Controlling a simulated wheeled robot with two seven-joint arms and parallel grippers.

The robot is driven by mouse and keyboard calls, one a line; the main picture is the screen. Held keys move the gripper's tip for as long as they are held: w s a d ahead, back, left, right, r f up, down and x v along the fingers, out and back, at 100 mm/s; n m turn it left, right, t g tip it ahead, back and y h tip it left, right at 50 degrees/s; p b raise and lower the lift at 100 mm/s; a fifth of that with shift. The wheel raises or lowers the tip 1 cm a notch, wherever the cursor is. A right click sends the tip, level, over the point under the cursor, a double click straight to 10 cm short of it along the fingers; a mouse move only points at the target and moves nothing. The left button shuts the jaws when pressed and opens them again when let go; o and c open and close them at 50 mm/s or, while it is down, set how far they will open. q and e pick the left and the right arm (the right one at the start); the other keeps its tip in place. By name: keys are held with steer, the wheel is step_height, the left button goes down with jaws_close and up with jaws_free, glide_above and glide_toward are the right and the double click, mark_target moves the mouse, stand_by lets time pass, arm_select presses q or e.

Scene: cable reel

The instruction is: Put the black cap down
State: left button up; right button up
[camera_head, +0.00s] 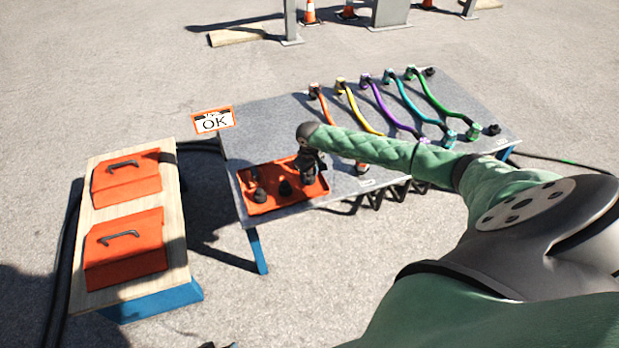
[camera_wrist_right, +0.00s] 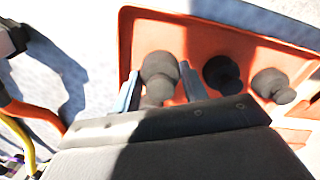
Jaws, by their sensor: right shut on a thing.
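My right gripper (camera_head: 308,172) points down over the right part of the orange tray (camera_head: 268,176) on the grey table. In the right wrist view the right gripper (camera_wrist_right: 160,84) has its two blue-grey fingers on either side of a black cap (camera_wrist_right: 160,68) and is shut on it. I cannot tell whether this cap touches the tray floor. Two other black caps, one in the middle (camera_head: 285,188) and one at the left (camera_head: 260,195), stand in the tray. The gripper partly hides the held cap in the head view. My left gripper is not in view.
Coloured cables, orange (camera_head: 325,105), yellow (camera_head: 359,112), purple (camera_head: 381,104), teal (camera_head: 408,103) and green (camera_head: 437,103), run across the table. An OK sign (camera_head: 213,121) stands at its left edge. A wooden bench (camera_head: 172,235) with two orange boxes is at left.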

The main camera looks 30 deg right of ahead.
step_height(320, 180, down, 2)
steer(key=shift+f, duration=0.1)
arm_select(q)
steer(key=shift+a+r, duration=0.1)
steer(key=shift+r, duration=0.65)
arm_select(e)
steer(key=shift+f, duration=0.1)
steer(key=o, duration=1.1)
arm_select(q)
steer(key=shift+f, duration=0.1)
